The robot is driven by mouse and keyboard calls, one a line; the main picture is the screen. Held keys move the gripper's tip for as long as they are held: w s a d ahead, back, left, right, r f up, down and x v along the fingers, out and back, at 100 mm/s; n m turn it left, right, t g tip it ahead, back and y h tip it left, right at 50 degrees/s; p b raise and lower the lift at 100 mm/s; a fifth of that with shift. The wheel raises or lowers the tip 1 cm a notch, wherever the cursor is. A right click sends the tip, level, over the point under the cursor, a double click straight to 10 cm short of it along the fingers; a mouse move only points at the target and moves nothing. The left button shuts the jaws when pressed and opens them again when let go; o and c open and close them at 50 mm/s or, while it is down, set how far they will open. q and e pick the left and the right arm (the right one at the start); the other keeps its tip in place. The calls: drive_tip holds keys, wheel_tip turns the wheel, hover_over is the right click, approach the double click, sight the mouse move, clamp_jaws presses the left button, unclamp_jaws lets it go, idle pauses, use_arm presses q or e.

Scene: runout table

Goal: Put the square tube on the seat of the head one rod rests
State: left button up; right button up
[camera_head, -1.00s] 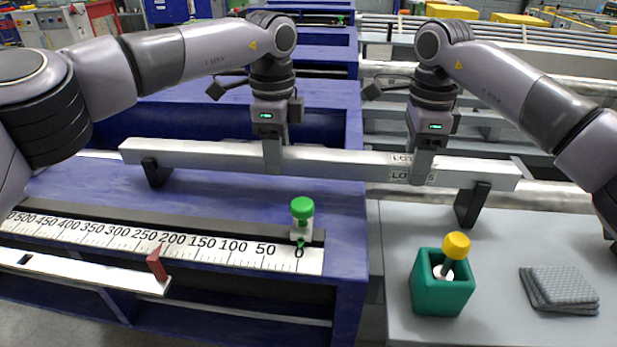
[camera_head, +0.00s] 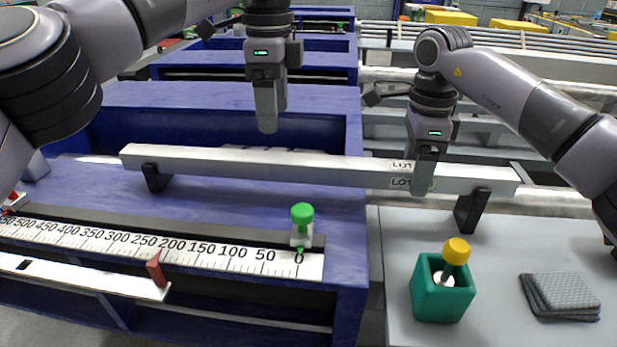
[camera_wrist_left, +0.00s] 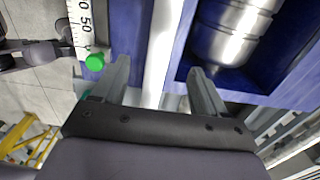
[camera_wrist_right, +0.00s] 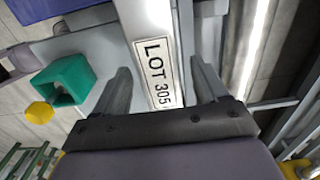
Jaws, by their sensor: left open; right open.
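The square tube (camera_head: 330,168) is a long light-grey bar with a LOT 305 label near its right end. It lies level across two dark rests, the left rest (camera_head: 155,178) on the blue table and the right rest (camera_head: 468,209) on the grey table. My left gripper (camera_head: 267,127) is open and empty, raised above the tube; the tube passes below its fingers in the left wrist view (camera_wrist_left: 160,50). My right gripper (camera_head: 422,190) is open at the labelled part; in the right wrist view the tube (camera_wrist_right: 150,50) lies between its spread fingers.
A scale (camera_head: 180,250) with a green-knobbed stop (camera_head: 302,225) runs along the blue table's front. A green box (camera_head: 440,298) holding a yellow-topped tool and a stack of grey pads (camera_head: 563,295) are on the grey table (camera_head: 510,250).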

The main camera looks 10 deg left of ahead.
drive_tip(key=shift+r, duration=0.25)
use_arm(q)
wheel_tip(320, 180, up, 2)
drive_tip(key=shift+r, duration=0.15)
use_arm(e)
wheel_tip(320, 180, up, 12)
drive_tip(key=shift+f, duration=0.25)
idle(0.4)
